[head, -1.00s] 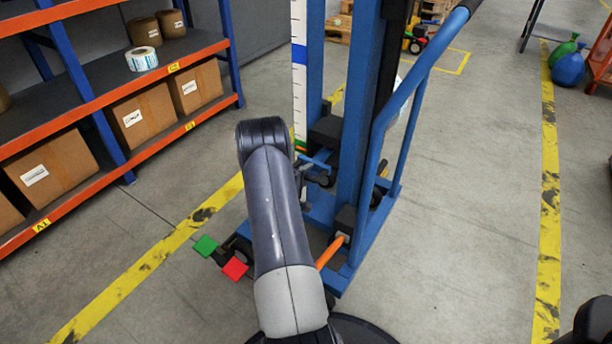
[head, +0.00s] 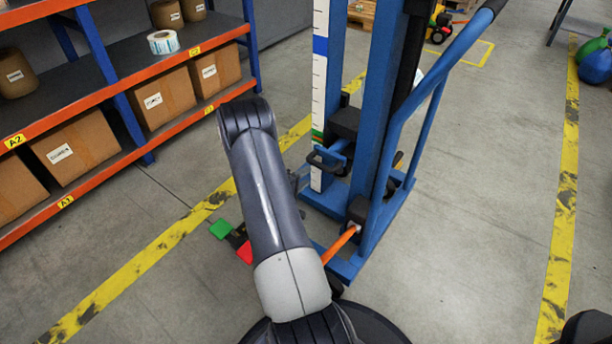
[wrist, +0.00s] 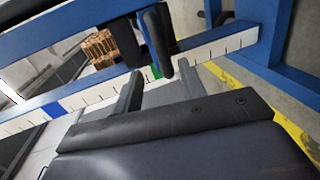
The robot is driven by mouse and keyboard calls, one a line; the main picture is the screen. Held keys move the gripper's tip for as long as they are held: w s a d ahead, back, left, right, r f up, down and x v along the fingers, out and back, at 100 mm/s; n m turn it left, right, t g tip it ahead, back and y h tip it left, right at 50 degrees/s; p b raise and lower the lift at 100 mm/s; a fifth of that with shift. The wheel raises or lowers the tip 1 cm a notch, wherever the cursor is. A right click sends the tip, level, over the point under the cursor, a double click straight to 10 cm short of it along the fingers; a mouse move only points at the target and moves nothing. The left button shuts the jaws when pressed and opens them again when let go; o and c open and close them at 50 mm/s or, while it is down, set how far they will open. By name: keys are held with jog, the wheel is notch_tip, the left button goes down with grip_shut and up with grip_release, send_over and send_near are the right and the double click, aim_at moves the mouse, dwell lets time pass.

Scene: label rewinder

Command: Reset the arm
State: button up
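My arm (head: 262,190) rises from the bottom middle of the head view, bent at a dark elbow, leaning a little left. It hides most of my gripper there. In the wrist view my gripper (wrist: 158,84) shows two grey fingers standing apart, with nothing seen held between them. Beyond the fingers is a blue lift frame with a dark loop handle (wrist: 163,40); I cannot tell the exact gap. In the head view the blue lift frame (head: 372,120) stands just right of and beyond the arm, with a dark handle (head: 327,160) low on its mast.
An orange and blue shelf (head: 190,128) with cartons and a label roll (head: 163,42) stands at left. A green block (head: 221,229) and a red block (head: 245,252) show beside my arm. An orange lever (head: 340,244) is close on its right.

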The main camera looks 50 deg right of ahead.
aim_at(319, 167)
jog(key=b+x, duration=0.3)
jog(key=x, duration=0.7)
jog(key=shift+w+d+f, duration=0.15)
jog(key=shift+d, duration=0.05)
jog(key=shift+v, duration=0.9)
jog(key=shift+f, duration=0.15)
